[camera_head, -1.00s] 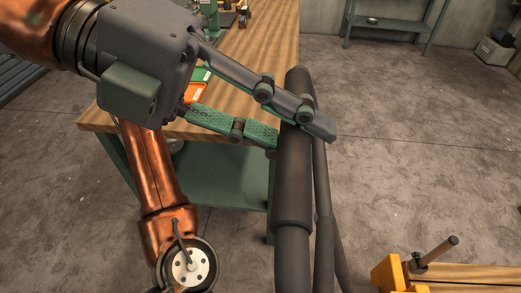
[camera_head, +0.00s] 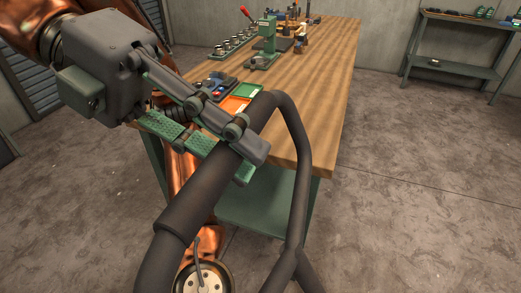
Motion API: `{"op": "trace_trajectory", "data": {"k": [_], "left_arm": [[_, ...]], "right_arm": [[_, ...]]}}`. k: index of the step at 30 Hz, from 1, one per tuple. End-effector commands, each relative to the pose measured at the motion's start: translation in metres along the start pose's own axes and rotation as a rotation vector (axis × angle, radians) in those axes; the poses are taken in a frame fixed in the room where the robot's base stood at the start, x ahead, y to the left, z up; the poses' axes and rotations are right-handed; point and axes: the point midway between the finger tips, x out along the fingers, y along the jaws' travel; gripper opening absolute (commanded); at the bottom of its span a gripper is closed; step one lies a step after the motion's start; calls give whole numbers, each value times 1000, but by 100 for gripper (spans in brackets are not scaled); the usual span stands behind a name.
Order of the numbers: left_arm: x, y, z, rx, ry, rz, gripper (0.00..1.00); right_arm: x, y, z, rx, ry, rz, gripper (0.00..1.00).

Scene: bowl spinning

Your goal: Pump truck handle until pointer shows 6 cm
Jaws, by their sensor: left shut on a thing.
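The truck handle is a thick dark grey tube loop (camera_head: 205,195) that rises from the bottom middle of the head view and bends over at the top. My left gripper (camera_head: 248,160) is shut on the handle's near tube, close to the upper bend. One finger lies over the tube and the green-padded finger passes beneath it. The pointer and its scale are not in view. My right gripper is not in view.
A wooden workbench (camera_head: 325,75) stands just behind the handle. It bears orange and green trays (camera_head: 238,102), a green press (camera_head: 267,45) and several small parts. A green shelf (camera_head: 452,70) stands at the back right. The concrete floor at right is clear.

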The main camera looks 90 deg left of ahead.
Motion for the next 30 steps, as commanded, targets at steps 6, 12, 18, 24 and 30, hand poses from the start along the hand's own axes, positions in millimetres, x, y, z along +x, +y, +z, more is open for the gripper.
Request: {"op": "trace_trajectory", "data": {"k": [6,12,18,24,30], "left_arm": [[-16,31,1,1,2,5,5],[-34,56,1,1,1,5,5],[-51,76,0,1,1,3,5],[-56,80,0,1,0,2,5],[-56,78,0,0,1,1,5]], "right_arm": [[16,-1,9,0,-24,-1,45],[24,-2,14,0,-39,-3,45],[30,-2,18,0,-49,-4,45],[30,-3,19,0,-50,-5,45],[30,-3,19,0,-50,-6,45]]}}
